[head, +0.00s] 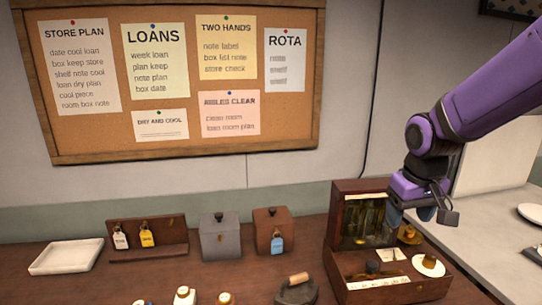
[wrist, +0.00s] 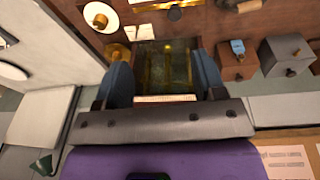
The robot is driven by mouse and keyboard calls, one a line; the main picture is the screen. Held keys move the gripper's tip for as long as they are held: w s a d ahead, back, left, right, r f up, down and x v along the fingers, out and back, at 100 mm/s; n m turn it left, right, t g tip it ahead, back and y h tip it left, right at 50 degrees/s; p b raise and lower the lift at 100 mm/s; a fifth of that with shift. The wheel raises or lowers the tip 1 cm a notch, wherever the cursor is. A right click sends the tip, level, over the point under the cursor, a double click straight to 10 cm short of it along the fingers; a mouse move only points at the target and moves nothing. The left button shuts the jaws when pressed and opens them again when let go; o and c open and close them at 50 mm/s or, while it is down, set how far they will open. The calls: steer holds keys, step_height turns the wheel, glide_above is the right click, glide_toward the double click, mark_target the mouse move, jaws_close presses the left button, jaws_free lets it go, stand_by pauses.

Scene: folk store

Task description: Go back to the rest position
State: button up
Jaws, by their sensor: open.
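My gripper (head: 426,214) is at the right in the head view, at the end of my purple arm, above and in front of an open wooden case (head: 345,262). In the wrist view my gripper (wrist: 164,84) shows two blue fingers spread wide apart, with nothing held between them. The case's dark green-gold lid interior (wrist: 163,62) shows beyond and between the fingers. The case holds a white round piece with a brown knob (head: 428,265) and small cards (head: 391,255). Part of the case's lid is hidden behind my gripper in the head view.
A grey box (head: 221,238) and a brown box with a blue tag (head: 270,232) stand left of the case. A white tray (head: 66,257) and a wooden rack with tags (head: 148,240) are farther left. A dark iron-like object (head: 297,290) is in front. A pinboard (head: 180,80) hangs behind.

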steer(key=s+d+r+t, duration=0.1)
steer(key=s+r, duration=0.4)
steer(key=s, duration=0.4)
steer(key=s+d+r+m+t, duration=0.1)
steer(key=s+r+t, duration=0.1)
steer(key=s+r, duration=0.3)
steer(key=s, duration=0.3)
steer(key=shift+s+r, duration=0.35)
steer(key=shift+w, duration=0.1)
steer(key=shift+c, duration=0.4)
stand_by(1.1)
steer(key=n+g, duration=0.2)
steer(key=g, duration=0.3)
glide_above(372, 263)
step_height(372, 263, down, 20)
steer(key=shift+f, duration=4.95)
steer(key=shift+f, duration=0.1)
